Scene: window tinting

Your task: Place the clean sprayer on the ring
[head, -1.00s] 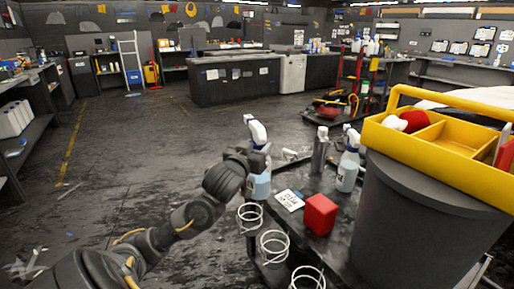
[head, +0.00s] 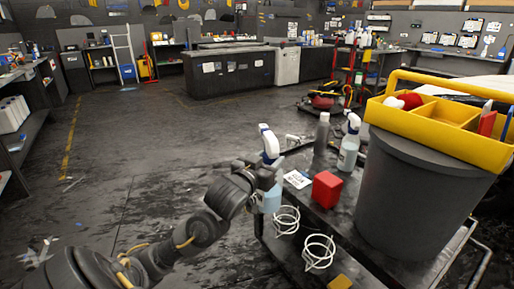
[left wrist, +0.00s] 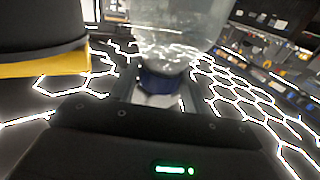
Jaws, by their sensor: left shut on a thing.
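A sprayer bottle (head: 271,199) with pale blue liquid and a white-and-blue trigger head stands upright in my left gripper (head: 266,178), which is shut on it. The clear bottle also shows in the left wrist view (left wrist: 182,35). It is at the left edge of the cart, just beyond two white wire rings, the nearer (head: 318,252) and the middle one (head: 286,220). Both look empty. A third ring is hidden behind the bottle and gripper; I cannot tell whether the bottle is over or in it. My right gripper is out of view.
On the cart (head: 347,222) are a red block (head: 326,189), a printed card (head: 298,179), a grey bottle (head: 321,134) and another sprayer (head: 348,150). A grey bin (head: 410,205) with a yellow caddy (head: 436,125) stands at right. The floor at left is mostly open.

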